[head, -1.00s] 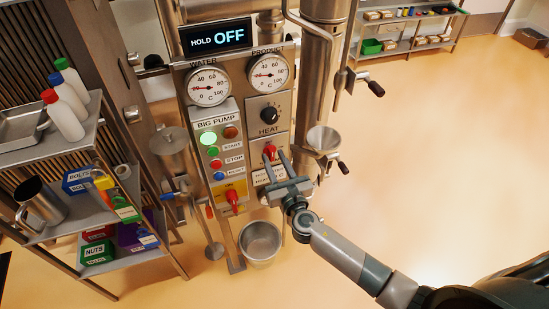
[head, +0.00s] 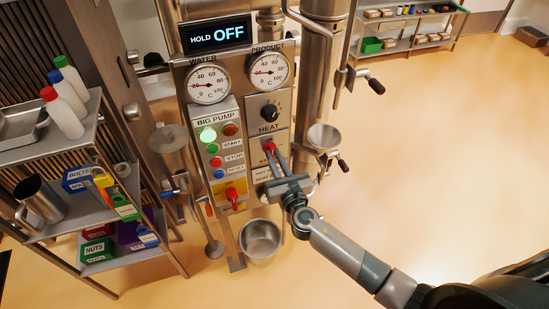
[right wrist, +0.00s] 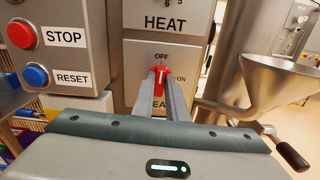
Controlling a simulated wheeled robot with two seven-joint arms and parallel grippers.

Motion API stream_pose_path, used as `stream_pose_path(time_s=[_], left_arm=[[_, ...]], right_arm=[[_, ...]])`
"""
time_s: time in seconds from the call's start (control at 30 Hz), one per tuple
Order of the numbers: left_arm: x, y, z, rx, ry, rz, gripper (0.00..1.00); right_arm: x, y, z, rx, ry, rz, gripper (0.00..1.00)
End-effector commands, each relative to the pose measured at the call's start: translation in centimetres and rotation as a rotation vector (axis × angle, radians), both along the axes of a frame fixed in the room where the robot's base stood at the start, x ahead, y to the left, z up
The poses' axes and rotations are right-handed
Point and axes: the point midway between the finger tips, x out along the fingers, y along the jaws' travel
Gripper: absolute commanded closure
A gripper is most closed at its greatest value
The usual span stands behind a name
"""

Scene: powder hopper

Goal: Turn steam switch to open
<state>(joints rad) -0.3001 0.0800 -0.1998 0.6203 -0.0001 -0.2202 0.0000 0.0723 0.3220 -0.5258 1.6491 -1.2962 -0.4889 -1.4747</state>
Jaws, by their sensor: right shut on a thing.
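The steam switch is a red rotary knob on the lower panel under the HEAT panel, in the head view (head: 270,148) and in the right wrist view (right wrist: 161,74). OFF is printed above it and ON to its right. Its label below is mostly hidden by my fingers, with only a few letters showing. Its white mark looks close to upright, toward OFF. My right gripper (head: 273,156) is shut on the red knob; its two fingers also show in the right wrist view (right wrist: 162,88). My left gripper is not in view.
The black HEAT knob (head: 269,111) sits above. The red STOP button (right wrist: 21,33) and blue RESET button (right wrist: 36,75) are left of the switch. A funnel (head: 323,138) and a black-handled valve (head: 343,165) stand close on the right. A bucket (head: 260,241) is below.

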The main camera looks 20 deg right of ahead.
Motion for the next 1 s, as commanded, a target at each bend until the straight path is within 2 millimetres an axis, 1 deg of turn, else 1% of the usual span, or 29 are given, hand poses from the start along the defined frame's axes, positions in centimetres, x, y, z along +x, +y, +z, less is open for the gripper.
stream_pose_path(time_s=[0.17, 0.37, 1.0], left_arm=[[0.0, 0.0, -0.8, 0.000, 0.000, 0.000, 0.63], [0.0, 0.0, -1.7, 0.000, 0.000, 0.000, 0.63], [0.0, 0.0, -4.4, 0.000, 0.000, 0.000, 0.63]], right_arm=[[0.0, -0.1, -0.2, 0.088, 0.002, -0.001, 1.00], [0.0, -0.1, -0.2, 0.237, 0.006, -0.001, 1.00], [0.0, -0.4, -0.3, 0.839, 0.027, -0.002, 1.00]])
